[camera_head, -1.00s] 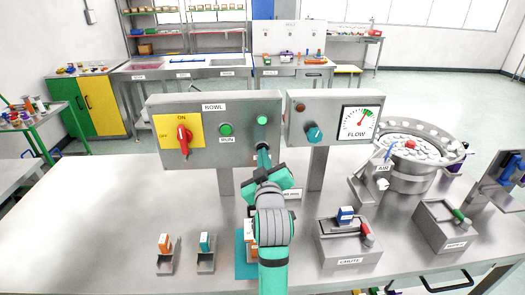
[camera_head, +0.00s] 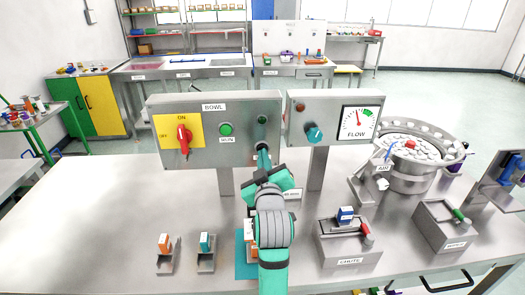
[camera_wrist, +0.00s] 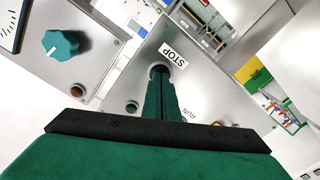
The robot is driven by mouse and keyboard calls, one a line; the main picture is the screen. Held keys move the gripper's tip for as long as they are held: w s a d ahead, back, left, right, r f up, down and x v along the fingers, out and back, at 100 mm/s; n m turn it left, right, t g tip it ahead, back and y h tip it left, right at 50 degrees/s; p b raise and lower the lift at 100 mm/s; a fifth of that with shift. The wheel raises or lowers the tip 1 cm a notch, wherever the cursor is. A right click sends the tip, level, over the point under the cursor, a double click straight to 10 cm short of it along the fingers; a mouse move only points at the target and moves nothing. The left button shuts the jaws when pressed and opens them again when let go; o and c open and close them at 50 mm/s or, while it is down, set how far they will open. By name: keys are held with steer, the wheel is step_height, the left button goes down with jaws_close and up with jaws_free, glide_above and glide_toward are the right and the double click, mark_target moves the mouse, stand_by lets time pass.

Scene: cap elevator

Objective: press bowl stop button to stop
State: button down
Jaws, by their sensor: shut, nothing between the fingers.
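The grey BOWL panel (camera_head: 214,152) stands upright on the table with a red handle switch (camera_head: 184,140), a green RUN button (camera_head: 226,130) and a small dark lamp (camera_head: 262,119). My gripper (camera_head: 263,153) is shut and empty, its tips against the panel below that lamp. In the wrist view the closed fingertips (camera_wrist: 160,72) meet a dark round button spot beside the STOP label (camera_wrist: 174,55). The tips cover the button, so its face is hidden. The dark lamp (camera_wrist: 131,107) also shows in the wrist view.
The FLOW panel (camera_head: 333,130) with a teal knob (camera_head: 314,133) and gauge (camera_head: 358,122) stands close to the right. A metal bowl (camera_head: 412,178) holds many white caps. Small trays (camera_head: 206,262) and a CHUTE box (camera_head: 346,250) stand in front.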

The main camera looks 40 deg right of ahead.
steer(key=shift+v, duration=2.15)
